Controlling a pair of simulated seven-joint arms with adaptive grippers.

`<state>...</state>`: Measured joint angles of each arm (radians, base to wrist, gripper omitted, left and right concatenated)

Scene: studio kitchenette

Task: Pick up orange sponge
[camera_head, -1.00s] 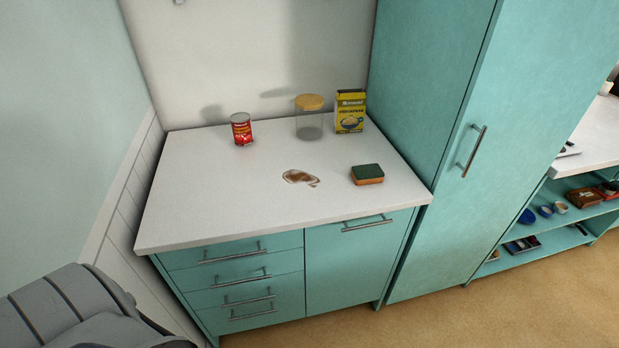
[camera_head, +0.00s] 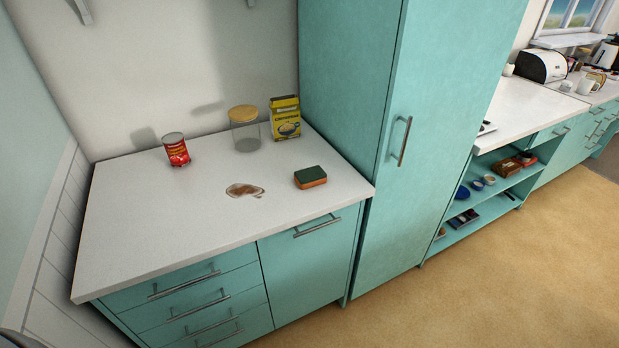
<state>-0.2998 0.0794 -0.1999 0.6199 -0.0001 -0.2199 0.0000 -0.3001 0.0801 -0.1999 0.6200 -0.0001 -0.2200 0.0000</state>
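The orange sponge (camera_head: 311,178) lies flat on the white countertop (camera_head: 150,225), near its right front part. It has a dark green top and an orange lower layer. Nothing touches it. A brown stain (camera_head: 243,190) is on the countertop just left of the sponge. Neither of my grippers shows in the head view.
A red can (camera_head: 176,150), a clear jar with a wooden lid (camera_head: 245,130) and a yellow box (camera_head: 285,118) stand behind the sponge along the wall. A tall teal cabinet (camera_head: 385,130) rises close on the right. The floor (camera_head: 450,290) in front is clear.

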